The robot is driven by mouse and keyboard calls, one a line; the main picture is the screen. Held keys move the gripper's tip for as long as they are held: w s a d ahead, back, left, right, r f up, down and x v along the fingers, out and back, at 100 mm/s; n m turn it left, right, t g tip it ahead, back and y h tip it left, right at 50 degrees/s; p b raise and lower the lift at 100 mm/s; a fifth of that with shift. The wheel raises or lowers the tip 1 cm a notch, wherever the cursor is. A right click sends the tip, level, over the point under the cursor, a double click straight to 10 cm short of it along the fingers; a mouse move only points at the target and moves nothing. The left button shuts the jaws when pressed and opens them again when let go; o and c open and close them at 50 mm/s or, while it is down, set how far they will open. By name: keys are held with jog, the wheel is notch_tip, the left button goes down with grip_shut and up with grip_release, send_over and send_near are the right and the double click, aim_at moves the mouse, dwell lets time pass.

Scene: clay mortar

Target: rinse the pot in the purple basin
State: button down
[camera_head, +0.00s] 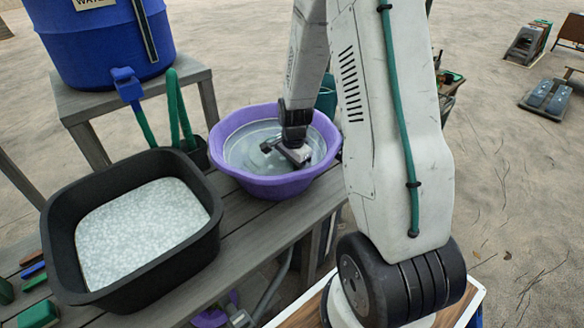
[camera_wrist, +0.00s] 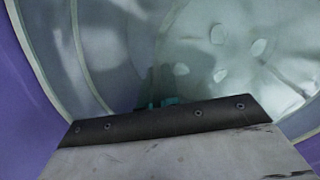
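The purple basin (camera_head: 262,186) stands on the grey plank bench and holds clear, greyish water (camera_head: 240,150). My gripper (camera_head: 285,153) points down inside the basin, low at the water. In the wrist view the basin's purple wall (camera_wrist: 25,100) shows at the left, with pale water and ripple-like rings ahead. Small teal pieces (camera_wrist: 160,103) show just beyond the dark edge of my gripper's body. Whether my fingers are apart or closed is hidden. I cannot make out a pot in the gripper or in the water.
A black tub (camera_head: 205,235) of white, bubbly contents stands left of the basin. A small dark container (camera_head: 200,155) with green handles stands between them. A blue water barrel (camera_head: 100,45) is behind on a stand. Brushes or blocks lie at the far left.

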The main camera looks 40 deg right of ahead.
jog(key=shift+r, duration=0.2)
jog(key=shift+w+a, duration=0.2)
jog(key=shift+a, duration=0.45)
jog(key=shift+s+d, duration=0.2)
jog(key=shift+d, duration=0.45)
jog(key=shift+s+d, duration=0.15)
jog(key=shift+d, duration=0.45)
jog(key=shift+w+a, duration=0.2)
jog(key=shift+a, duration=0.45)
jog(key=shift+w+a, duration=0.15)
jog(key=shift+a, duration=0.45)
jog(key=shift+s+d, duration=0.2)
jog(key=shift+d, duration=0.45)
notch_tip(320, 180, up, 16)
jog(key=shift+r, duration=0.25)
dwell(0.9)
